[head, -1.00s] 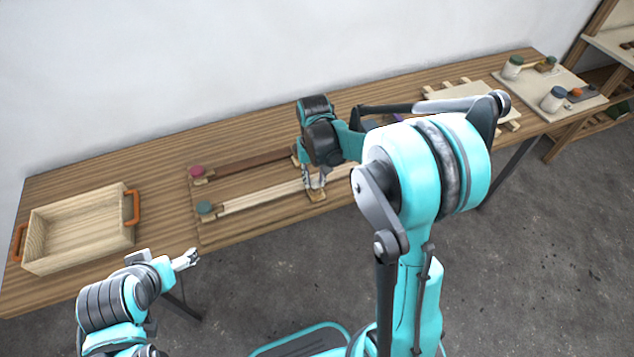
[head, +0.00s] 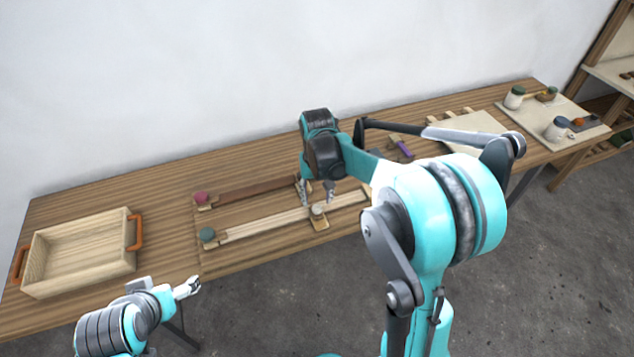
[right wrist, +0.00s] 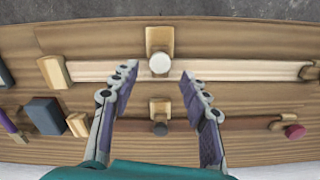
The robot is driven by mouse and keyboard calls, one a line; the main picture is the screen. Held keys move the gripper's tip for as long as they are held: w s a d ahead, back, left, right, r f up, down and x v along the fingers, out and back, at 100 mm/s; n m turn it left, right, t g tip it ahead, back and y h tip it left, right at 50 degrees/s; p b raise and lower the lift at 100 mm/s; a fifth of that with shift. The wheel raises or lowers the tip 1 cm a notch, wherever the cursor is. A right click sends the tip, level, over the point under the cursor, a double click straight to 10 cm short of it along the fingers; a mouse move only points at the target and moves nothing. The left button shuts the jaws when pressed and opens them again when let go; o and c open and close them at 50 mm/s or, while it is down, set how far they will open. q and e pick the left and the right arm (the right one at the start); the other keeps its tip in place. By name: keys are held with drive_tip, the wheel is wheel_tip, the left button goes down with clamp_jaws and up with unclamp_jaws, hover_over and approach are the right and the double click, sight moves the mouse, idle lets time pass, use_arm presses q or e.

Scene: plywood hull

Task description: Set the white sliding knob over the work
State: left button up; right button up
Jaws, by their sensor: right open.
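The white knob (head: 318,209) stands on a wooden slider on the pale rail, right of the rail's middle in the head view. It also shows in the right wrist view (right wrist: 160,62). My right gripper (head: 317,191) is open and empty, above and just behind the white knob. In the right wrist view, the fingers (right wrist: 158,77) point toward the pale rail (right wrist: 225,70), with the knob between and slightly beyond their tips, not touching it. My left gripper (head: 188,287) is off the table's front edge, and its jaw state is unclear.
A dark rail (head: 245,187) runs behind the pale one, with a dark knob (right wrist: 160,128) on its slider. A red knob (head: 201,197) and green knob (head: 207,234) sit at the left ends. A wooden crate (head: 128,238) is left; a pale board (head: 465,130) is right.

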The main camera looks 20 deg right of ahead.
sight(317, 208)
wheel_tip(317, 208, up, 8)
drive_tip(key=shift+r, duration=0.2)
idle(0.4)
drive_tip(key=s+a+n+t, duration=0.1)
drive_tip(key=s+t, duration=0.2)
drive_tip(key=s, duration=0.5)
drive_tip(key=s+a+f+n+t, duration=0.1)
drive_tip(key=s+t, duration=0.3)
drive_tip(key=s, duration=0.5)
drive_tip(key=shift+s+a+f+n, duration=0.15)
drive_tip(key=shift+a+n, duration=0.15)
drive_tip(key=shift+a, duration=0.4)
idle(1.5)
